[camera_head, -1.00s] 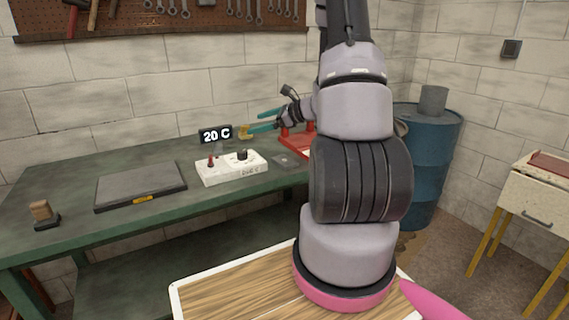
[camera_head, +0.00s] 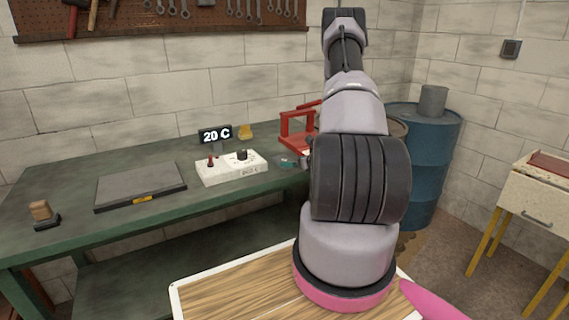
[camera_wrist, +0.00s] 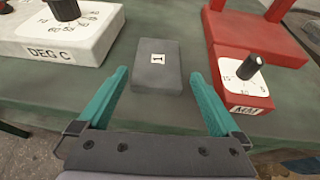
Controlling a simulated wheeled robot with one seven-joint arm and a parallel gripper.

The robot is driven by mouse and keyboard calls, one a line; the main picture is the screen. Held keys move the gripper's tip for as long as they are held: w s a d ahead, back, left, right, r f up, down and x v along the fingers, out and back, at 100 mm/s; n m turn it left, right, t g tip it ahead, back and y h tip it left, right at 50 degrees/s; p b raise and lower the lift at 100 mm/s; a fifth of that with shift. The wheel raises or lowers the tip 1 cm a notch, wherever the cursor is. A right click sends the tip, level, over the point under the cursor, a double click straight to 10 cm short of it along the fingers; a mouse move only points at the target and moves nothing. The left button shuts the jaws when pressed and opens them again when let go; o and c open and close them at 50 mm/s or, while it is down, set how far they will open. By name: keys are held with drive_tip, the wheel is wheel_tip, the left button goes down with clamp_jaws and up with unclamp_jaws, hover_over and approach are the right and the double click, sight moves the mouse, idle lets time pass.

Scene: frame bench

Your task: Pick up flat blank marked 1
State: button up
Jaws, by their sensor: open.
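The flat blank marked 1 (camera_wrist: 158,72) is a dark grey slab lying flat on the green bench in the wrist view, with a white label on top. My gripper (camera_wrist: 160,98) is open, its two teal fingers pointing toward the blank, one to each side of its near end. Nothing is between the fingers except bench and perhaps the blank's near edge; I cannot tell their height above the bench. In the head view the gripper (camera_head: 289,162) shows small beside my arm, and the blank is mostly hidden there.
A white control box marked DEG C (camera_wrist: 75,38) stands left of the blank. A red fixture with a dial marked MM (camera_wrist: 243,92) stands close on the right. The bench edge is near. A dark plate (camera_head: 140,187) lies farther left on the green bench (camera_head: 60,178).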

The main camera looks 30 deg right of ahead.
sight(284, 160)
drive_tip(key=x, duration=0.5)
drive_tip(key=shift+w+a+r, duration=0.15)
drive_tip(key=shift+a+r, duration=0.05)
drive_tip(key=shift+r, duration=0.05)
drive_tip(key=c, duration=1.3)
